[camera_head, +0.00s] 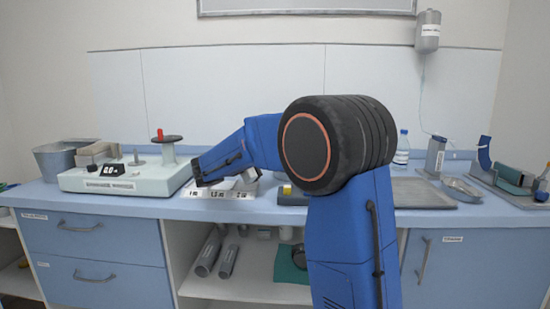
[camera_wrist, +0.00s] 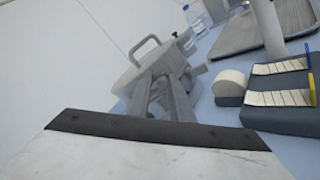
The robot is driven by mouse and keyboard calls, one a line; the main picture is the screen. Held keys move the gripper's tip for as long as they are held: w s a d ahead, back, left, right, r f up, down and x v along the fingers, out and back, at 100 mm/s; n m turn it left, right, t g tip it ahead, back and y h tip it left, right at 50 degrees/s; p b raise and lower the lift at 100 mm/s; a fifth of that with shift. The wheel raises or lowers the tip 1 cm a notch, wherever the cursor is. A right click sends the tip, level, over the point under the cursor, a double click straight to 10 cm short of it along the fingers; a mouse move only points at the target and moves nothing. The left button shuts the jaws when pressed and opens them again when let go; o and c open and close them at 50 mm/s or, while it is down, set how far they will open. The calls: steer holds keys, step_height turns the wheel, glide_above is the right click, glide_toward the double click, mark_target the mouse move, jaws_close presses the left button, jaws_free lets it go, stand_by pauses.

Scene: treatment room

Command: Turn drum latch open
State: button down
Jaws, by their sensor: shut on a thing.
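The grey metal drum (camera_wrist: 137,78), with a loop handle on its lid, stands on the blue counter in the wrist view. My gripper (camera_wrist: 165,76) reaches to the near side of the drum, its two grey fingers close together at the rim. It is shut on a small part there, which I take to be the drum latch; the fingers hide it, so its angle cannot be told. In the head view my blue arm bends left over the counter and covers most of the drum and gripper.
A pale device with a display (camera_head: 115,180) and a metal bucket (camera_head: 55,160) stand left. A numbered strip (camera_head: 217,194) lies at the counter's front. Right of the drum are a white roll (camera_wrist: 230,83), a dark block (camera_wrist: 280,120), a bottle (camera_wrist: 193,14) and a tray (camera_wrist: 236,38).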

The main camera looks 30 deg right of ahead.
steer(key=shift+f+m, duration=0.4)
steer(key=shift+m, duration=0.4)
steer(key=c, duration=1.7)
jaws_free()
steer(key=shift+f, duration=0.1)
steer(key=shift+c, duration=0.2)
steer(key=shift+r, duration=0.2)
steer(key=s+a, duration=0.1)
steer(key=a, duration=1)
steer(key=s+a, duration=0.1)
steer(key=a, duration=0.5)
steer(key=shift+s+a+r, duration=0.15)
steer(key=shift+s, duration=0.2)
